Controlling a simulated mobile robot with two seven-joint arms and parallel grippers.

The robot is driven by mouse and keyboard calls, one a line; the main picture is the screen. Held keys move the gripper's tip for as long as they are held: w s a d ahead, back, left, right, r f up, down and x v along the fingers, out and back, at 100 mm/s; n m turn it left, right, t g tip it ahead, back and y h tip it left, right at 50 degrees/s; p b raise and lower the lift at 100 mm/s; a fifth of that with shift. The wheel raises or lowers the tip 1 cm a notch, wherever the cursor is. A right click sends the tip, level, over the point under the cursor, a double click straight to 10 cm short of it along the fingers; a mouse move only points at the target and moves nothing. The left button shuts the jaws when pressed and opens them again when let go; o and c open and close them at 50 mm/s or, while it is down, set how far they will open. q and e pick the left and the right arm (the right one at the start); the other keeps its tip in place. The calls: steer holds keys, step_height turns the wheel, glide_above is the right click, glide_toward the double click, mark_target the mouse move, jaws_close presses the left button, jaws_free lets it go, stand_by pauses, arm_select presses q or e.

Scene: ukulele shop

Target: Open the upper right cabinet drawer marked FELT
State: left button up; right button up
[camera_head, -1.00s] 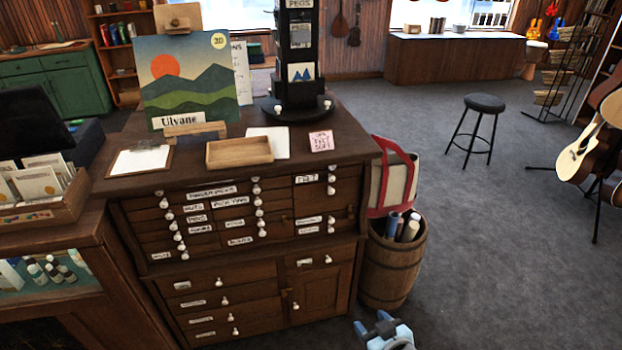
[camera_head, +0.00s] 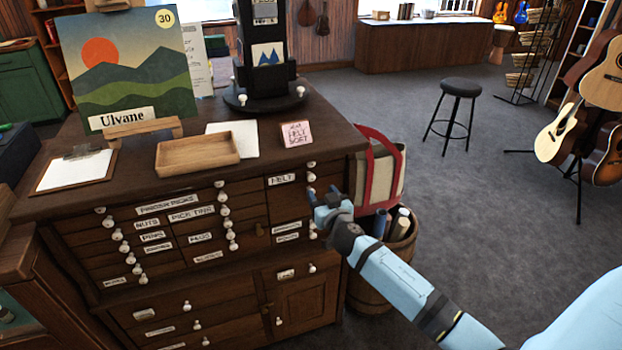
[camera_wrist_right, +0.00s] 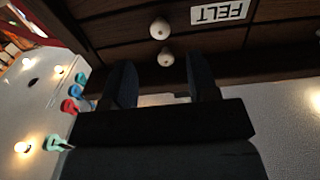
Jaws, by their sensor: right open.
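The FELT drawer front, with its white label (camera_head: 281,180), is at the upper right of the dark wood cabinet and looks shut. Two pale round knobs, an upper (camera_head: 311,164) and a lower (camera_head: 311,177), sit to the right of the label. My right gripper (camera_head: 325,196) is just in front of this corner. In the right wrist view the label (camera_wrist_right: 219,12) is upside down, and the two knobs (camera_wrist_right: 160,28) (camera_wrist_right: 166,56) lie ahead of the open, empty fingers (camera_wrist_right: 162,82). No contact with a knob shows. My left gripper is out of view.
The cabinet top holds a wooden tray (camera_head: 197,154), a clipboard (camera_head: 75,170), a pink note (camera_head: 296,134) and a black display stand (camera_head: 264,80). A barrel (camera_head: 372,285) and a red-handled bag (camera_head: 384,175) stand close on the right. Beyond is open grey floor with a stool (camera_head: 459,90).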

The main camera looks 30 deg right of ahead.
mark_target(312, 179)
steer(key=x, duration=0.7)
steer(key=shift+w, duration=0.35)
jaws_close()
steer(key=shift+s+f, duration=0.1)
